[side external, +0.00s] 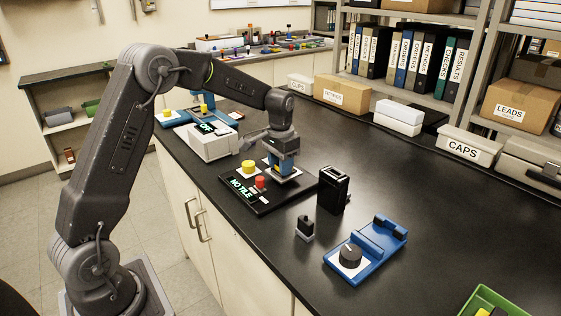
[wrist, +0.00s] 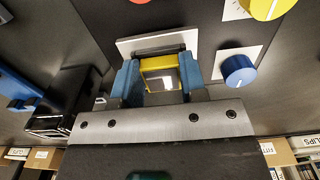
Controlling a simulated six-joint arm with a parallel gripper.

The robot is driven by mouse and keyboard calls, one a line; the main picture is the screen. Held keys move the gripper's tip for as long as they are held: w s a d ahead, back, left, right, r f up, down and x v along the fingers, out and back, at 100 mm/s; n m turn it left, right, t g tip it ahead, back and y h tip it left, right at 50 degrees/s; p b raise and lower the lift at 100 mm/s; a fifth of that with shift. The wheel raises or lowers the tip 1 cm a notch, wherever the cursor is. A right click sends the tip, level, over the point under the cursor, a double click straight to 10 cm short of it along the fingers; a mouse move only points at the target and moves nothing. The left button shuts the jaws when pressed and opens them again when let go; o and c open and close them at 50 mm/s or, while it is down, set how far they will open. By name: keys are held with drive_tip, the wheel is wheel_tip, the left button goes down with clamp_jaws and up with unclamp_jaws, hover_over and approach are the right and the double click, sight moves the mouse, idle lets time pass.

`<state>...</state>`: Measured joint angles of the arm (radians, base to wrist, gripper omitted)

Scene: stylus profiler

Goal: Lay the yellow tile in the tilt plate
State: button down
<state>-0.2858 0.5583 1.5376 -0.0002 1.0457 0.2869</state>
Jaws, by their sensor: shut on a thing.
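My gripper (side external: 284,172) is over the right rear part of a black station whose display (side external: 241,188) reads NO TILE. In the wrist view, the blue fingers of my gripper (wrist: 160,82) are closed on the two sides of the yellow tile (wrist: 161,67). A pale plate (wrist: 126,47), apparently the tilt plate, shows behind the tile, with a dark bar along it. I cannot tell whether the tile touches the plate. In the side view the fingers hide most of the tile and plate.
The station carries a yellow knob (side external: 249,166), a red knob (side external: 260,182) and a blue knob (wrist: 238,70) near my gripper. A black slotted block (side external: 333,192) stands close to the right. A blue device (side external: 368,250) and small black piece (side external: 305,228) sit in front. A grey box (side external: 213,144) stands left.

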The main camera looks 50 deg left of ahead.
drive_tip(key=c, duration=0.7)
unclamp_jaws()
wheel_tip(320, 180, up, 12)
drive_tip(key=s+d+r+t, duration=0.1)
drive_tip(key=s+d+r, duration=0.3)
drive_tip(key=s+r, duration=0.1)
drive_tip(key=s+d+f+t, duration=0.1)
drive_tip(key=s+d, duration=0.2)
drive_tip(key=s, duration=0.4)
drive_tip(key=s+d+f+t, duration=0.2)
drive_tip(key=s+d, duration=0.1)
drive_tip(key=s, duration=0.5)
drive_tip(key=s+d+f+t, duration=0.1)
drive_tip(key=s+d, duration=0.3)
drive_tip(key=s, duration=0.3)
drive_tip(key=shift+s+f+t, duration=0.3)
